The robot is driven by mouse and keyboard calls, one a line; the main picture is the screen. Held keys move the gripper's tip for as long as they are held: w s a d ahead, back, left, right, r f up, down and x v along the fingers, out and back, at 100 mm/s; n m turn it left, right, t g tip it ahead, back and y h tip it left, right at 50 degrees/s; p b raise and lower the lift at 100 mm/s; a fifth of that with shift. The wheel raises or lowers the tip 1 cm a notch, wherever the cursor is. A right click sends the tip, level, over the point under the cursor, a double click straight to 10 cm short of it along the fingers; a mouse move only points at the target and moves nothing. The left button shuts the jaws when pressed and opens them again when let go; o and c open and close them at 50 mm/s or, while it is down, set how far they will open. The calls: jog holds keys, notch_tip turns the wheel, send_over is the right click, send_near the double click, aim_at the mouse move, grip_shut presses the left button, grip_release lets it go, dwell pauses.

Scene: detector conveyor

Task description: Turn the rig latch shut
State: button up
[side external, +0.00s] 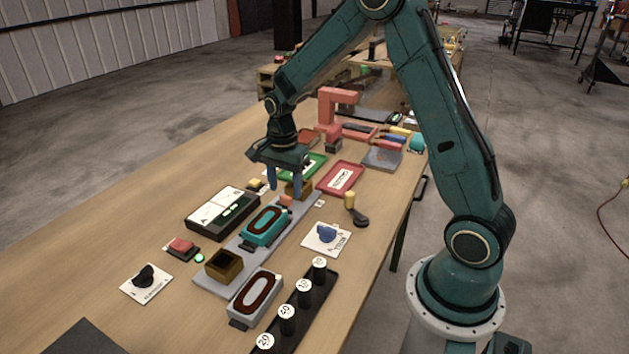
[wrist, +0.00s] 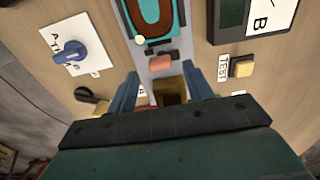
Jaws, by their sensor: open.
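No part is labelled as the rig latch that I can read. A small black lever with a yellow knob (side external: 350,201) stands beside the grey rail and may be the latch; it also shows partly, at left in the wrist view (wrist: 87,95). A blue rotary knob (side external: 327,234) sits on a white lettered plate, and it shows at upper left in the wrist view (wrist: 70,51). My gripper (side external: 285,187) is open and empty, pointing down above the far end of the rail. In the wrist view, my gripper (wrist: 160,88) has a brown open box between and beyond its fingers.
The grey rail (side external: 236,257) carries a teal detector (side external: 266,226) and brown boxes. A black meter (side external: 222,213), red button (side external: 181,245) and black knob (side external: 146,276) lie left. A grey detector (side external: 255,296) and dark rack (side external: 318,292) stand in front. Bare tabletop lies left.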

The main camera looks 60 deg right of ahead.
aim_at(284, 202)
jog(key=shift+f, duration=1.2)
jog(key=c, duration=1)
